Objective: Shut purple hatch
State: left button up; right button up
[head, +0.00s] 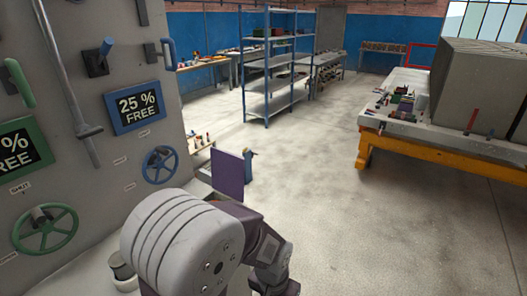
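The purple hatch (228,174) shows left of centre in the head view as a flat, upright plate. It stands out from the grey panel (128,70) and looks open. No fingertips of either gripper can be made out. I see nothing touching the visible part of the hatch.
The grey panel carries a blue wheel (160,166), a green wheel (45,230), levers and screens. A small blue-topped item (249,165) stands beside the hatch. A yellow-framed workbench (400,153) is at right; blue shelving (270,75) is behind. The middle floor is clear.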

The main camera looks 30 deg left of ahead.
aim_at(227, 169)
jog(key=i+u, duration=0.2)
jog(key=i, duration=0.6)
jog(key=i+l+u, duration=0.25)
jog(key=i, duration=0.5)
jog(key=i+u, duration=0.2)
jog(key=u, duration=0.25)
jog(key=i+l+u, duration=0.1)
jog(key=u, duration=0.35)
jog(key=i+l+u, duration=0.2)
jog(key=u, duration=0.25)
jog(key=i+l+u, duration=0.2)
jog(key=u, duration=0.25)
jog(key=i+l+u, duration=0.1)
jog(key=u, duration=0.3)
jog(key=i+l+u, duration=0.15)
jog(key=u, duration=0.3)
jog(key=i+l+u, duration=0.25)
jog(key=u, duration=0.15)
jog(key=i+l+u, duration=0.1)
jog(key=u, duration=0.35)
jog(key=z, duration=0.4)
jog(key=k+l, duration=0.05)
jog(key=l, duration=0.05)
